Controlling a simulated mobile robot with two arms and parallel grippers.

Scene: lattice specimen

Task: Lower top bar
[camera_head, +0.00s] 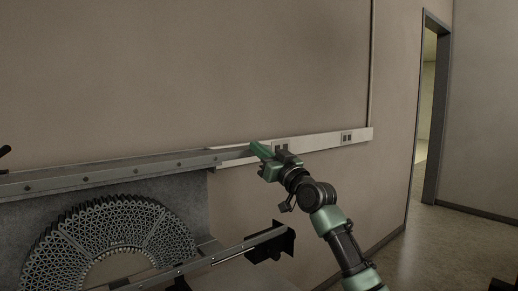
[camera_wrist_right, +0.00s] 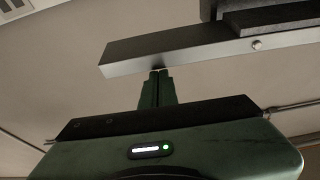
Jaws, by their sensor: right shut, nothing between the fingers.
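The top bar (camera_head: 120,170) is a long grey metal rail with bolts along its face, running across the left half of the head view above a lattice half-ring (camera_head: 110,228). Its right end shows in the wrist view (camera_wrist_right: 135,54). My right gripper (camera_head: 256,149) is at that right end. In the wrist view my right gripper's fingers (camera_wrist_right: 158,73) are shut together and empty, with their tips at the bar's edge. I cannot tell whether they touch it. My left gripper is not clearly in view.
A lower rail (camera_head: 210,259) with a black end block (camera_head: 270,243) runs in front of the lattice. A white wall strip with outlets (camera_head: 320,141) lies behind the gripper. Clear floor (camera_head: 445,245) and a doorway (camera_head: 428,110) are on the right. A small dark piece (camera_head: 4,151) shows at the left edge.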

